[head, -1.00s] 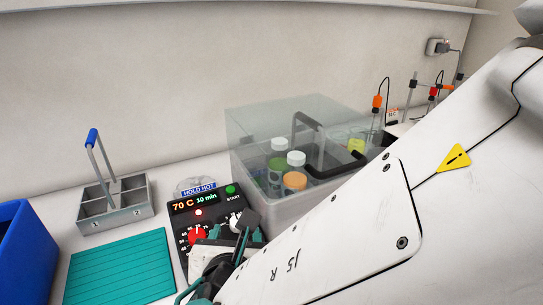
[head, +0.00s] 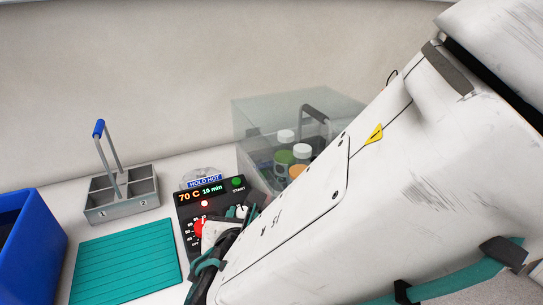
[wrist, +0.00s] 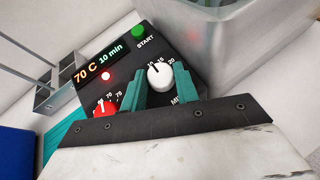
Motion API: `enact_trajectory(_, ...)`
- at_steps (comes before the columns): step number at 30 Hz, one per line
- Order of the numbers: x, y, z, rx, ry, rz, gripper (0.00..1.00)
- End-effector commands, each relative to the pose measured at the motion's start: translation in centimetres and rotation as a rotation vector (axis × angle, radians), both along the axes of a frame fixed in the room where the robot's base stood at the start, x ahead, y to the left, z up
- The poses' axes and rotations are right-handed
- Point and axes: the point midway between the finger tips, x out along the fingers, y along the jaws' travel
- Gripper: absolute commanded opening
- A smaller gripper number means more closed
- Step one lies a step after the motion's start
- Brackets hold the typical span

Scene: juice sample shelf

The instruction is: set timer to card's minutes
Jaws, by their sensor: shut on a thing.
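The black control panel (head: 189,213) has a lit display (head: 200,192) reading 70 C and 10 min, under a blue HOLD HOT label (head: 204,182). In the wrist view the white timer knob (wrist: 160,77) sits between the teal fingers of my gripper (wrist: 160,92), which is shut on it. Marks 10, 15 and 20 show around the knob; its exact setting is unclear. The red knob (wrist: 104,107) is left of the fingers, partly hidden. The green START button (wrist: 138,32) is at the panel's top. In the head view my arm hides much of the panel's lower part.
A clear-walled bath (head: 255,115) with capped bottles stands behind and right of the panel, close to my arm. A grey divided carrier (head: 121,205), a teal mat (head: 124,262) and a blue bin (head: 30,235) are to the left.

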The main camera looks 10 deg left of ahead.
Motion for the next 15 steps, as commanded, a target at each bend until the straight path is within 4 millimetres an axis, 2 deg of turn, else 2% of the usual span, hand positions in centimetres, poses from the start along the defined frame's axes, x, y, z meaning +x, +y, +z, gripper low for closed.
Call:
enact_trajectory(5,-0.06,0.17,-0.01,0.011,0.007,-0.044,0.07)
enact_trajectory(15,-0.02,0.53,0.01,0.058,0.037,-0.255,0.08)
